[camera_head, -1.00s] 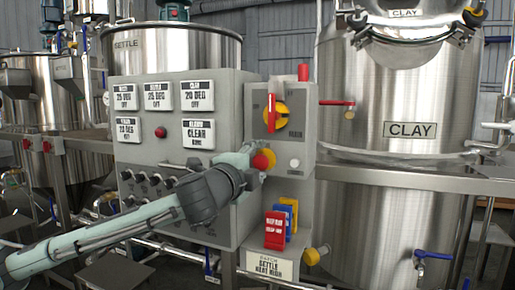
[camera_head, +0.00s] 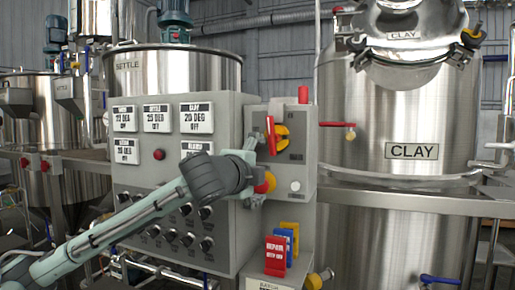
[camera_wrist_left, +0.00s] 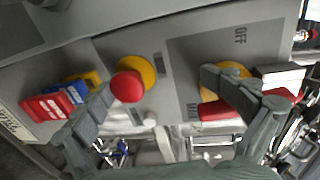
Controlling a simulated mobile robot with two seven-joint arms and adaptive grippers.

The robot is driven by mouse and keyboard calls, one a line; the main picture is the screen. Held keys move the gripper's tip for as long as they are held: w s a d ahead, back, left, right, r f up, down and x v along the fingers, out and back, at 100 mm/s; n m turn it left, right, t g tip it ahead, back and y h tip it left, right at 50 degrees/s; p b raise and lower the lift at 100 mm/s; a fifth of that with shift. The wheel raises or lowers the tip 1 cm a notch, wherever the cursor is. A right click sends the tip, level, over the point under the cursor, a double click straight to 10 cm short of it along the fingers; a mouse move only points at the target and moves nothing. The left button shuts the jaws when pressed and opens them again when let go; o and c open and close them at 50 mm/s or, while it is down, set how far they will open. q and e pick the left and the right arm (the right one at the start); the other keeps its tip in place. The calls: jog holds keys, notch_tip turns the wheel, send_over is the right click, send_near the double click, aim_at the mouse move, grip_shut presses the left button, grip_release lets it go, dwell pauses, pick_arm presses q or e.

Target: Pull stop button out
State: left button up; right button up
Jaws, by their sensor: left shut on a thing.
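The stop button (camera_head: 267,183) is a red knob on a yellow collar, low on the grey switch box. It also shows in the left wrist view (camera_wrist_left: 127,87), with its red cap in plain sight. My left gripper (camera_head: 254,172) is at the button from the left, one finger above it and one below. The contact itself is hard to see. My right gripper is in neither view.
A yellow rotary switch with a red handle (camera_head: 271,134) sits just above the button, close to my upper finger. Red, blue and yellow tags (camera_head: 275,256) hang below. A red-handled valve (camera_head: 338,124) juts out at the right, by the clay tank (camera_head: 390,110).

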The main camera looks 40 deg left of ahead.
pick_arm(q)
jog(key=shift+s+d+r+t, duration=0.15)
jog(key=shift+s+r, duration=0.1)
jog(key=shift+r, duration=0.35)
jog(key=shift+s+d+r+t, duration=0.15)
jog(key=shift+s+r, duration=0.1)
jog(key=shift+r, duration=0.35)
jog(key=shift+c, duration=0.7)
jog(key=shift+s+a+f, duration=0.1)
jog(key=shift+f, duration=0.05)
jog(key=shift+c, duration=0.3)
jog(key=shift+s+f+b, duration=0.15)
jog(key=shift+s+b, duration=0.15)
jog(key=shift+s, duration=0.15)
jog(key=shift+c, duration=1.2)
jog(key=b+v, duration=0.2)
jog(key=v, duration=0.6)
jog(key=shift+d+f, duration=0.2)
jog(key=shift+f, duration=0.2)
jog(key=shift+w, duration=0.1)
